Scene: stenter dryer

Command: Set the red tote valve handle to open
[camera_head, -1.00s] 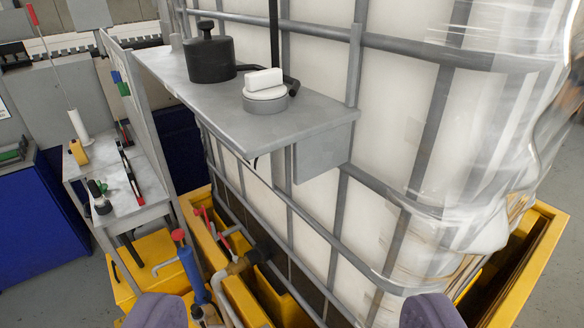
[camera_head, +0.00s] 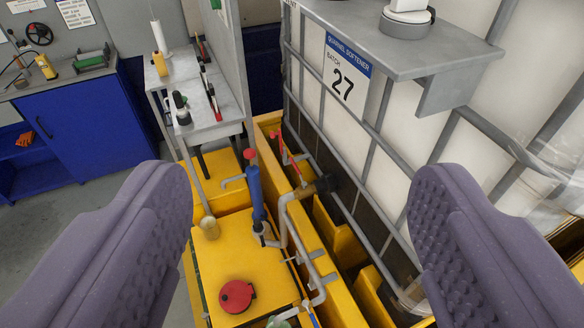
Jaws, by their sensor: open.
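The red tote valve handle (camera_head: 283,147) is a thin red lever in the middle of the view, at the lower side of the caged white tote (camera_head: 395,145). It slants above grey pipework and a black fitting (camera_head: 325,184) that joins the tote. I cannot tell from this view whether the valve is open. My gripper (camera_head: 298,178) shows two purple fingers, wide apart and empty, one on each side of the view. The handle appears between them, farther off and untouched.
A blue hand pump (camera_head: 255,190) with a red knob stands just left of the handle. A yellow tank (camera_head: 235,262) with a red cap (camera_head: 236,296) lies below. A grey shelf (camera_head: 450,45) juts out above right. A metal side table (camera_head: 215,125) stands behind.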

